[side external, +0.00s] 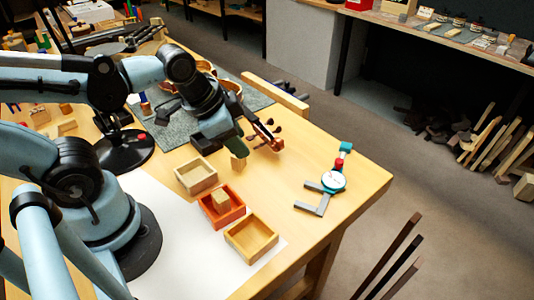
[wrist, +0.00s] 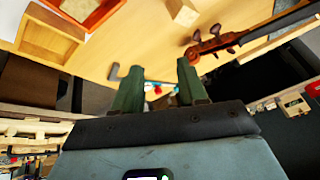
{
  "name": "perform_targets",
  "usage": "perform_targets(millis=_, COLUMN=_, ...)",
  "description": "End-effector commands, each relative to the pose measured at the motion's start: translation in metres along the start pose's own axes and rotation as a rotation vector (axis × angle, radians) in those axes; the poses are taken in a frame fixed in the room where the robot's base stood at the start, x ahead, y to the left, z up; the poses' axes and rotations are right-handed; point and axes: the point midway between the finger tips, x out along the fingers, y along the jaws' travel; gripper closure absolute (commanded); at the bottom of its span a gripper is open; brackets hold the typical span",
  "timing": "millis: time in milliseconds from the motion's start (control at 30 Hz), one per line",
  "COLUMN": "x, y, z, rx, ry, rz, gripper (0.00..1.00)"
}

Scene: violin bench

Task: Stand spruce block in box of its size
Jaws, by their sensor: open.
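A small pale wood block (side external: 238,162) stands on the bench just below my gripper (side external: 237,146); it also shows at the top of the wrist view (wrist: 183,12). My gripper is open, with nothing between its green fingers in the wrist view (wrist: 160,78). I cannot tell by look which block is spruce.
A violin scroll with pegs (side external: 268,134) lies close right of my gripper and also shows in the wrist view (wrist: 212,44). A dial gauge (side external: 333,181) with a grey frame lies near the bench's right edge. White paper (side external: 185,235) lies by the boxes.

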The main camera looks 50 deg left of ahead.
Motion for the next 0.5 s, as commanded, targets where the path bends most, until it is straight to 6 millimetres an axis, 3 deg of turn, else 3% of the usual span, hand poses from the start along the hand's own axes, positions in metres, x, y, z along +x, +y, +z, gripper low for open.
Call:
perform_targets(millis=100, x=-0.009, y=-0.016, z=-0.010, rx=-0.247, ry=0.087, rz=-0.045, gripper=0.58)
perform_targets(millis=200, x=-0.015, y=-0.024, z=-0.015, rx=-0.375, ry=0.135, rz=-0.061, gripper=0.58)
perform_targets(millis=500, x=-0.018, y=-0.028, z=-0.019, rx=-0.448, ry=0.164, rz=-0.067, gripper=0.58)
